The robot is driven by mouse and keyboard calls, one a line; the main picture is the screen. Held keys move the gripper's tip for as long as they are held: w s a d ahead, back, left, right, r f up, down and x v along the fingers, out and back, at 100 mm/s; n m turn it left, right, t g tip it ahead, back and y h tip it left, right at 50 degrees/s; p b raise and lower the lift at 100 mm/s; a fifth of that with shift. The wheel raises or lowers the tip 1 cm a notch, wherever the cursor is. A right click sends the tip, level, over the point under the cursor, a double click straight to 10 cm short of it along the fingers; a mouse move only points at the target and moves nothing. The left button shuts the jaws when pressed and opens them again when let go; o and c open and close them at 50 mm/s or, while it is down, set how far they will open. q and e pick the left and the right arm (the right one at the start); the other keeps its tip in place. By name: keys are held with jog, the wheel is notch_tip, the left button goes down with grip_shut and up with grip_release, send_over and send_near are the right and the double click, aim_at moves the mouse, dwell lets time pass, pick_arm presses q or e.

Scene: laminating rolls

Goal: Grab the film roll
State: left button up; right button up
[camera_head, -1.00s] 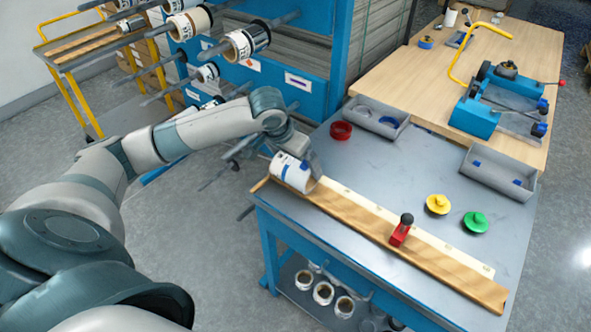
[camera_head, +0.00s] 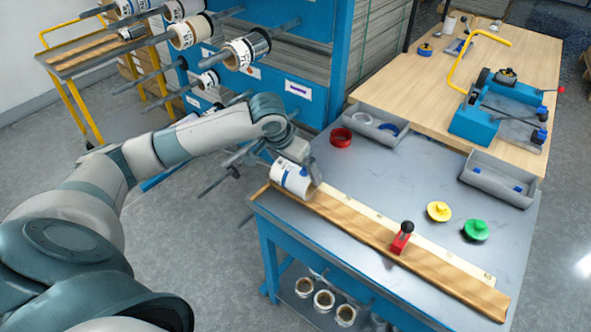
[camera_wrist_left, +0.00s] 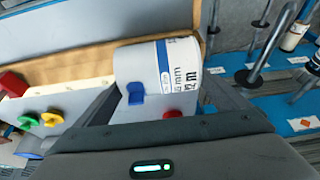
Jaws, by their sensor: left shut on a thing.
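A white film roll (camera_head: 290,177) with a blue stripe and print lies at the left end of the wooden trough on the grey-topped blue table. A blue tab shows on the roll's near edge there. My right gripper is not in view.
A red block with a black knob (camera_head: 402,238) sits on the wooden trough (camera_head: 450,278). A rack with rolls on pegs (camera_head: 246,50) is behind.

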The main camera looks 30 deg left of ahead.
pick_arm(q)
jog(key=shift+r+b, duration=0.3)
jog(key=shift+r, duration=1.3)
jog(key=shift+d+r, duration=0.25)
jog(key=shift+r, duration=0.1)
jog(key=s+d+r+b, duration=0.1)
jog(key=d+r, duration=0.5)
jog(key=d, duration=0.5)
jog(key=shift+s+r, duration=0.2)
jog(key=shift+r, duration=0.15)
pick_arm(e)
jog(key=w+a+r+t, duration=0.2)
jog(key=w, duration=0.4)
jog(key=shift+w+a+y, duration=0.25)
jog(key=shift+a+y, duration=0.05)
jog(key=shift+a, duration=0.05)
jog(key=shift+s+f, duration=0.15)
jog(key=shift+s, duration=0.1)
